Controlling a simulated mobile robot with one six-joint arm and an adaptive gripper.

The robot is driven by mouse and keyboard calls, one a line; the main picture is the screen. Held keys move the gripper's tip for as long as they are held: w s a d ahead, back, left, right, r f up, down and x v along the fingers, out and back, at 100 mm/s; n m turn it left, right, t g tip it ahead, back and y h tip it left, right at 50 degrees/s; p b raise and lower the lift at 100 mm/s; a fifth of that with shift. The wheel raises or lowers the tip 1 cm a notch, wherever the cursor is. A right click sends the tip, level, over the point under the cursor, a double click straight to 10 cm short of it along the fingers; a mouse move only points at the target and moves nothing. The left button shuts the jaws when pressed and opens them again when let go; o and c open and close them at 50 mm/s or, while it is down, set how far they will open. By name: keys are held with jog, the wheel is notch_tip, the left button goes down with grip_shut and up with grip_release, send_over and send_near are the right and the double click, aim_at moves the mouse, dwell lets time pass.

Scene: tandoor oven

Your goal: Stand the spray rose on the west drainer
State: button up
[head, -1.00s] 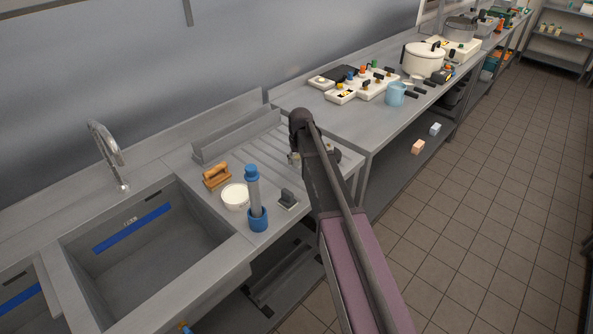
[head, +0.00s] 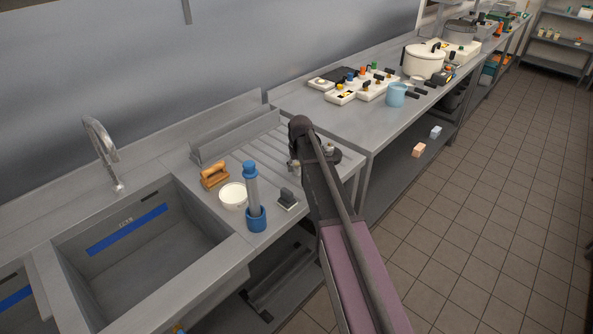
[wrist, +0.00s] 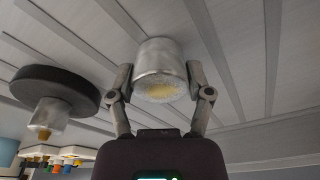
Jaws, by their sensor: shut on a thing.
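My gripper (wrist: 160,88) is shut on a silvery cylinder (wrist: 158,62) with a pale, yellow-centred end. One finger is on each side of it. A round dark disc (wrist: 50,88) with a metal neck and brass tip is beside it on the left, and the disc also shows in the head view (head: 346,156). I cannot tell for certain which of the two is the spray rose. The ribbed drainer (head: 243,150) lies behind them. I cannot tell whether the held cylinder touches it. My arm hides most of the gripper in the head view.
A blue jug (head: 396,95) and white boxes with knobs stand on the farther counter.

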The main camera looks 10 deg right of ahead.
aim_at(299, 168)
jog(key=shift+f, duration=0.15)
jog(key=o, duration=1.3)
jog(key=r+p, duration=0.4)
jog(key=s+r+p, duration=0.1)
jog(key=r+p, duration=0.7)
jog(key=shift+s+d+r, duration=0.1)
jog(key=shift+s, duration=0.3)
jog(key=shift+s, duration=0.1)
dwell(0.5)
jog(key=shift+m+g, duration=0.5)
jog(key=shift+g, duration=0.4)
jog(key=s, duration=2.7)
jog(key=shift+s+a, duration=0.15)
jog(key=shift+a, duration=0.2)
